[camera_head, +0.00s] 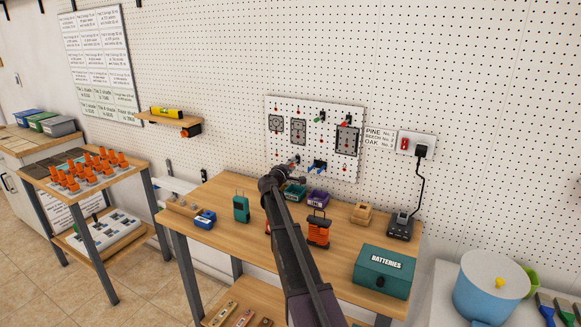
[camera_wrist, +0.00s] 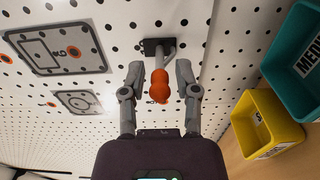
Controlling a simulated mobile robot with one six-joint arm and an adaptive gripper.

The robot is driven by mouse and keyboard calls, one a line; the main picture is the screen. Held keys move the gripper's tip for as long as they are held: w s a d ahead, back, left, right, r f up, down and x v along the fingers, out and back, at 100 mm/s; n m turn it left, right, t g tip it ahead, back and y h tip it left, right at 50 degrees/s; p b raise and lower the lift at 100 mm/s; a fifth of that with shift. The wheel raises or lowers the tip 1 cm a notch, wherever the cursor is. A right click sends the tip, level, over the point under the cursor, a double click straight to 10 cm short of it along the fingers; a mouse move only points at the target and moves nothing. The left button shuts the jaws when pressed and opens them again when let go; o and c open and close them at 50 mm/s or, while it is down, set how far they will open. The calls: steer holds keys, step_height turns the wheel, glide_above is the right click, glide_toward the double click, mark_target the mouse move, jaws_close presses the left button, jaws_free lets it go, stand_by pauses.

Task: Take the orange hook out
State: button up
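The orange hook (camera_wrist: 160,86) shows in the wrist view as a rounded orange piece, in front of a grey post on a dark square mount (camera_wrist: 157,47) on the white perforated board. My gripper (camera_wrist: 160,73) is open, with one finger on each side of the orange piece. A gap shows on the left; the right finger is very close, and I cannot tell if it touches. In the head view, my gripper (camera_head: 291,174) is at the lower left of the white panel (camera_head: 318,108), and the arm hides part of that area.
A yellow bin (camera_wrist: 268,122) and a teal bin (camera_wrist: 301,60) stand right of my gripper in the wrist view. The wooden bench (camera_head: 345,232) holds a green batteries box (camera_head: 384,271), an orange-and-black rack (camera_head: 318,229) and a teal case (camera_head: 241,208).

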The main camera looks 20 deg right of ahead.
jaws_close()
steer(key=shift+s+a, duration=0.2)
steer(key=shift+a, duration=0.05)
steer(key=shift+v, duration=2.15)
